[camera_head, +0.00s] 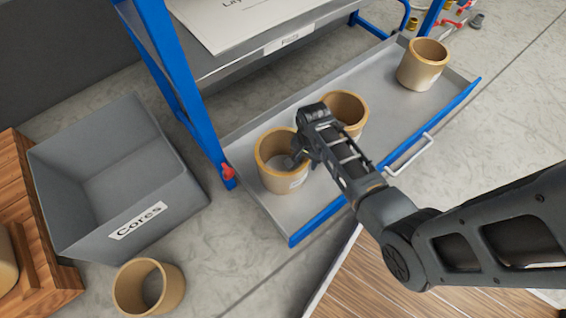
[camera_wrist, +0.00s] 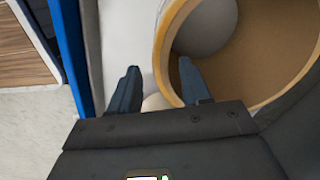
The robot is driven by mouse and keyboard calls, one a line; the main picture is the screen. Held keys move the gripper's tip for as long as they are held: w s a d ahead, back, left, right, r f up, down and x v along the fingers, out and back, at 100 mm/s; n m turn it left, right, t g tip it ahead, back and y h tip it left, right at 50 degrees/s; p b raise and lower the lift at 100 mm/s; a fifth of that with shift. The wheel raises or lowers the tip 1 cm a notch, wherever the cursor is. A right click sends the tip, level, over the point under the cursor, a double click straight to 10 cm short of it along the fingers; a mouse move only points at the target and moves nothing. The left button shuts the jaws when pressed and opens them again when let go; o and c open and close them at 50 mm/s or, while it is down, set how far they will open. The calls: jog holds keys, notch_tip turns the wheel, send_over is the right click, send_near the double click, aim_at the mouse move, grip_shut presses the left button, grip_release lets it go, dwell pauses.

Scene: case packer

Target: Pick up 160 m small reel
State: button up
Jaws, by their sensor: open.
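Three tan, open-topped reels stand on the grey pull-out tray: a left reel (camera_head: 272,179), a middle reel (camera_head: 350,104) and a right reel (camera_head: 422,65). They look alike. Small pale labels show on their sides, but I cannot read which is the 160 m small reel. My gripper (camera_head: 301,156) is open at the left reel's rim. In the wrist view, my gripper (camera_wrist: 158,85) has one finger over the opening of a reel (camera_wrist: 270,55) and the other outside its wall. I cannot tell whether the fingers touch it.
The tray (camera_head: 390,130) has a blue front edge and a white handle (camera_head: 409,155). A grey bin (camera_head: 172,208) marked "Cores" stands at left, with another tan reel (camera_head: 148,287) on the floor before it. Blue rack posts (camera_head: 185,90) rise behind the tray. The middle reel stands close by.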

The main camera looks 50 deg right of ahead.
notch_tip(320, 180, down, 4)
jog(key=shift+d+f+b, duration=0.1)
jog(key=shift+b, duration=0.85)
grip_shut()
jog(key=shift+w, duration=0.1)
dwell(0.5)
